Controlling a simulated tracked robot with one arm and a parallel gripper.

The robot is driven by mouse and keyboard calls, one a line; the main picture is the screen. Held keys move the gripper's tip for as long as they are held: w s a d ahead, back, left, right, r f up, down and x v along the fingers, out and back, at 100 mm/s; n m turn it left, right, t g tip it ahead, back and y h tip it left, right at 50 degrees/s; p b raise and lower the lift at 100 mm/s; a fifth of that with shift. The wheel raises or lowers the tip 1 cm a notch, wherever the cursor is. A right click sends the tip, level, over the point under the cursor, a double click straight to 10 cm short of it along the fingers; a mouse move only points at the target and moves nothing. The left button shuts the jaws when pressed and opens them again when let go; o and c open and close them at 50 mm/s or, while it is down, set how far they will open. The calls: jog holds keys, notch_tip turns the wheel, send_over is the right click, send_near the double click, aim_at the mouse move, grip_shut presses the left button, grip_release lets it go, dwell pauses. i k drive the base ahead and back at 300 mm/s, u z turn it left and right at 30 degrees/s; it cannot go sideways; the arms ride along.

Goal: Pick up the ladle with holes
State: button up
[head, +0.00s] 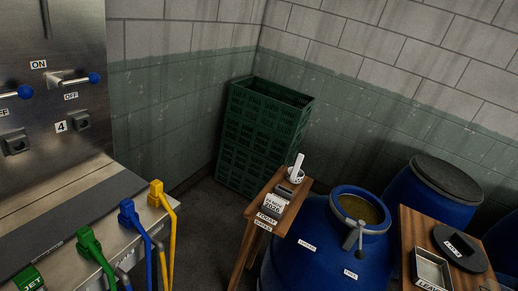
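I cannot make out a ladle with holes for certain. A grey metal piece (353,236) sits at the front rim of the open blue drum (300,245); whether it is a ladle or a drum fitting I cannot tell. The drum's round mouth shows a yellowish-brown content. A white stick-like handle (298,165) stands tilted in a small white cup (295,177) on the narrow wooden stand (262,222); its lower end is hidden. My gripper is not in view.
A steel panel (50,60) with levers and a bench with green, blue and yellow handles (160,195) fill the left. Green crates (255,140) are stacked in the corner. A second drum (408,195) and wooden table (412,230) with metal tray (432,272) stand right. Dark floor shows centrally.

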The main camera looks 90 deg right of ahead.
aim_at(294, 175)
jog(key=i, duration=0.75)
jog(key=z, duration=3.25)
jog(key=i, duration=1)
jog(key=u, duration=0.15)
